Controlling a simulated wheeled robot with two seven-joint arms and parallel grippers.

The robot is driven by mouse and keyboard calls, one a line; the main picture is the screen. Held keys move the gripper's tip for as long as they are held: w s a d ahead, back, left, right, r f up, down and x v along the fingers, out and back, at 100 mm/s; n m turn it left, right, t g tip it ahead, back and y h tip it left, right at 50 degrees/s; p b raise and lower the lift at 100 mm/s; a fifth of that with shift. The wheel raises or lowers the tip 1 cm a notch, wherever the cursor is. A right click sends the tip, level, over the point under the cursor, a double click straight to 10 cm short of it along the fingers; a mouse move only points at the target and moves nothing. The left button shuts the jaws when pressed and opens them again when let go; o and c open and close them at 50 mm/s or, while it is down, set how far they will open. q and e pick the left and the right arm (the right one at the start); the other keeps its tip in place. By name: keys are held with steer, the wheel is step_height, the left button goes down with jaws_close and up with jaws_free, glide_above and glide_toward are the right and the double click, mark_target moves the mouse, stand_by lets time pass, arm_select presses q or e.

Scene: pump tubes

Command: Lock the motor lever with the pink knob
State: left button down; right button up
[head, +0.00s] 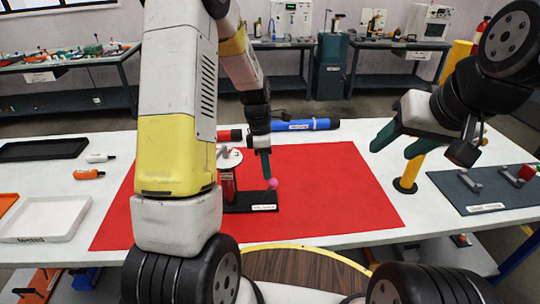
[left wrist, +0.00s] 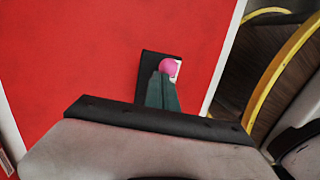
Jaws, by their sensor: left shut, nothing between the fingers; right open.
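The pink knob (head: 272,184) stands above the black base plate (head: 240,207) on the red mat (head: 335,190). The motor (head: 228,182), with a pale round top, stands to its left, partly hidden by my left arm. My left gripper (head: 267,175) points down, shut and empty, with its tips right beside the knob. In the left wrist view the knob (left wrist: 168,66) shows just past the shut fingertips (left wrist: 163,78); whether they touch it, I cannot tell. The lever itself is hidden. My right gripper (head: 393,148) is open and empty above the right part of the table.
A blue cylinder (head: 308,125) lies behind the mat. A white tray (head: 45,219) and orange and white bottles are at the left. The mat's right half is clear.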

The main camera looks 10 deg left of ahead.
arm_select(q)
steer(key=shift+d+f, duration=0.15)
steer(key=shift+d, duration=0.1)
steer(key=shift+s+a, duration=0.1)
steer(key=shift+a, duration=0.05)
